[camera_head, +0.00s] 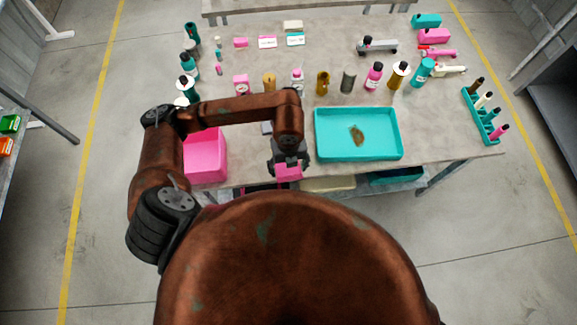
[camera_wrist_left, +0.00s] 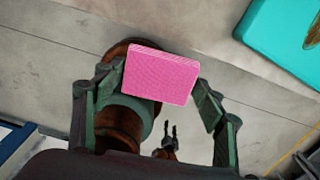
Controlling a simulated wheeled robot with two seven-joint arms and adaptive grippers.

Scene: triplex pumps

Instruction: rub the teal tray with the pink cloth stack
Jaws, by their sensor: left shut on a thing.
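The teal tray (camera_head: 390,153) lies on the table near its front edge, with a brown stain (camera_head: 356,135) on its floor. A corner of the tray also shows at the upper right of the left wrist view (camera_wrist_left: 268,30). My left gripper (camera_head: 289,165) is shut on the pink cloth stack (camera_head: 288,173), left of the tray and apart from it. In the left wrist view the pink cloth stack (camera_wrist_left: 160,76) sits between the fingers. My right gripper (camera_wrist_left: 169,135) seems to show small and far off below the stack in the left wrist view; its jaw state is unclear.
A pink bin (camera_head: 206,158) stands left of my left gripper. Several bottles, including a teal one (camera_head: 422,72), stand behind the tray. A teal rack (camera_head: 480,115) with bottles is at the right end. Bare tabletop (camera_head: 440,135) lies right of the tray.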

